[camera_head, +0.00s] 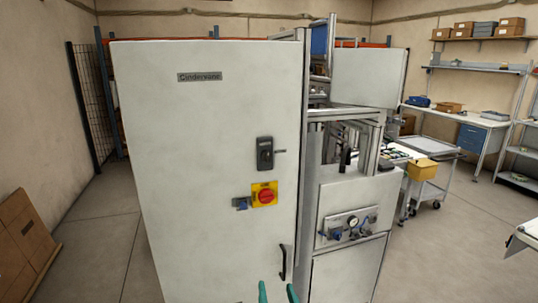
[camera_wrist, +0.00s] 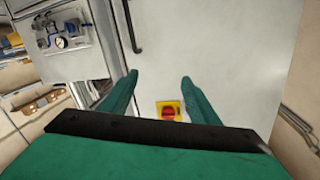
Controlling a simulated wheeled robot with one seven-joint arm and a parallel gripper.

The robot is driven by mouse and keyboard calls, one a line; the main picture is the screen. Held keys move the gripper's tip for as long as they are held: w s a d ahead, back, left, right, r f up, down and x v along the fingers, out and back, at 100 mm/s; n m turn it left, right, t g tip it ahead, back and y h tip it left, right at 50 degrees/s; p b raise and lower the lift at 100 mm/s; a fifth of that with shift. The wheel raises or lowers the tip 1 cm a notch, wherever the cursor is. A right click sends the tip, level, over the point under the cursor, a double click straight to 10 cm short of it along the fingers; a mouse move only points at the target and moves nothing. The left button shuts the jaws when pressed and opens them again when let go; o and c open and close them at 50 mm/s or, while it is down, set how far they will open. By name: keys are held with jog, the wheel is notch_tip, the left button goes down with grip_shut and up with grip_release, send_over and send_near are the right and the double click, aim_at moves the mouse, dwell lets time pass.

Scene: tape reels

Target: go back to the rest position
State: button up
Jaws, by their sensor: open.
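My gripper (camera_head: 278,293) shows at the bottom edge of the head view as two teal fingertips, in front of the lower part of a white cabinet. In the wrist view my gripper (camera_wrist: 154,82) has its two green fingers spread apart, with nothing between them but the cabinet face behind. The cabinet (camera_head: 215,150) has a closed door with a black latch (camera_head: 265,154), a yellow and red rotary switch (camera_head: 264,194) and a black handle (camera_head: 283,262). The switch (camera_wrist: 168,111) and handle (camera_wrist: 133,28) also show in the wrist view. Most of my arm is out of view.
A machine with a gauge panel (camera_head: 348,227) stands right of the cabinet. A cart with a yellow bin (camera_head: 422,169) and a workbench (camera_head: 458,118) are farther right. Floor (camera_head: 105,215) is clear left of the cabinet.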

jog(key=s+a+f+m+g+h, duration=0.1)
jog(key=s+f+h, duration=0.2)
jog(key=s+f, duration=1.4)
jog(key=s+a+r+n, duration=0.1)
jog(key=s+r+n, duration=0.1)
jog(key=s, duration=2.4)
jog(key=shift+s+r+n+g, duration=0.3)
jog(key=shift+g, duration=0.1)
